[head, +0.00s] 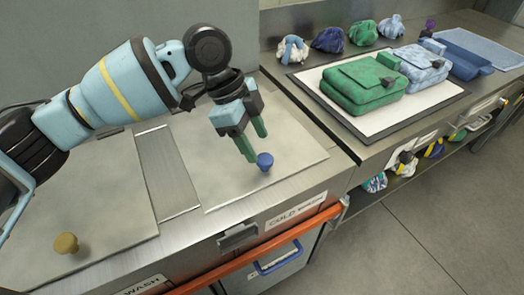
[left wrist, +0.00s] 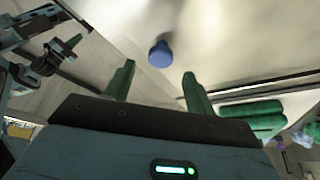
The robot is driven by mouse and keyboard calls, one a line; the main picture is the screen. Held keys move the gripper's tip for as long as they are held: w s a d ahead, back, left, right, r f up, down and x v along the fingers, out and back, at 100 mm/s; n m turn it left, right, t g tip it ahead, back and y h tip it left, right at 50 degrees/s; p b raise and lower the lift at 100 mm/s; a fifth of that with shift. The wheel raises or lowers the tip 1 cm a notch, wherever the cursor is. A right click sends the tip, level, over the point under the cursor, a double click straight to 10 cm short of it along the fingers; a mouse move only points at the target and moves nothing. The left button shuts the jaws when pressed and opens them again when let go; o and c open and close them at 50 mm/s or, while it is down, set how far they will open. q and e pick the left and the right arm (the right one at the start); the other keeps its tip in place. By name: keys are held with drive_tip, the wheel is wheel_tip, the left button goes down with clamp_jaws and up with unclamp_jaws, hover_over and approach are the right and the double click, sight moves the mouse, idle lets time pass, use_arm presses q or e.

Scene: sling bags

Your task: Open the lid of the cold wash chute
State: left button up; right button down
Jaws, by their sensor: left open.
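The cold wash chute lid (head: 285,150) is a flat metal panel lying closed in the counter, above a label reading "COLD WASH". A blue knob (head: 265,161) stands near its front edge. My left gripper (head: 255,148) is over the lid with its green fingers pointing down, right beside the knob in the head view. In the left wrist view the blue knob (left wrist: 160,54) lies beyond and between the two open fingertips (left wrist: 158,75), with nothing between the fingers. I cannot tell whether a finger touches the knob. My right gripper is not in view.
Another lid (head: 75,205) with a tan knob (head: 67,243) is at the left. A green bag (head: 362,85) and a light blue patterned bag (head: 420,66) lie on a white mat (head: 340,117) at the right. An orange rail (head: 300,227) runs along the counter's front.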

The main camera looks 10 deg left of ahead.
sight(264, 158)
use_arm(q)
drive_tip(key=shift+x, duration=2.2)
clamp_jaws()
